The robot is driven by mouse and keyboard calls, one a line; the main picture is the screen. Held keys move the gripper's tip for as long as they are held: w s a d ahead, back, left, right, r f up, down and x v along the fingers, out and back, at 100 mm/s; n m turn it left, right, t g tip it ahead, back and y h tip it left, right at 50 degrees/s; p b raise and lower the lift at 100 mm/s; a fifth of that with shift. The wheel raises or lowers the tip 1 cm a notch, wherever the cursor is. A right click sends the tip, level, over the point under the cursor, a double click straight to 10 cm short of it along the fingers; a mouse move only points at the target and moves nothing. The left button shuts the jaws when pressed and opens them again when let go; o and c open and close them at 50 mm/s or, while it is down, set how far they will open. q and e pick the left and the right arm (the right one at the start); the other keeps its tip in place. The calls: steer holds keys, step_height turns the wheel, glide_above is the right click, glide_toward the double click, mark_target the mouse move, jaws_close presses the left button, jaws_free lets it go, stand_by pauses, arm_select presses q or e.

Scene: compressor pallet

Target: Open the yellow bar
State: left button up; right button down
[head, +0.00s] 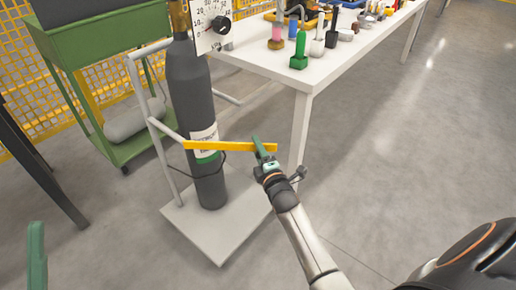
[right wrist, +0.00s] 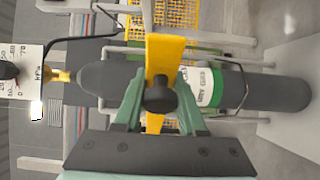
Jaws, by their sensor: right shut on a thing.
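The yellow bar (head: 222,146) lies roughly level across the front of a dark gas cylinder (head: 188,85) on a grey pallet trolley. My right gripper (head: 262,149) is shut on the bar near its right end. In the right wrist view, the yellow bar (right wrist: 166,52) runs between the green fingers of my right gripper (right wrist: 160,82), with a round black knob (right wrist: 160,93) in front of it. The fingers hide part of the bar's edges. Only a green finger of my left gripper (head: 37,256) shows at the lower left edge.
A white table (head: 300,84) with coloured bottles stands right of the cylinder, its leg close behind my right gripper. A green cart (head: 100,40) stands at the back left. The pallet base (head: 225,232) is low on the floor. Floor to the right is clear.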

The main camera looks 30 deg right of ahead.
arm_select(q)
steer(key=shift+w+f, duration=0.1)
arm_select(e)
steer(key=c, duration=0.5)
jaws_free()
steer(key=shift+s, duration=0.1)
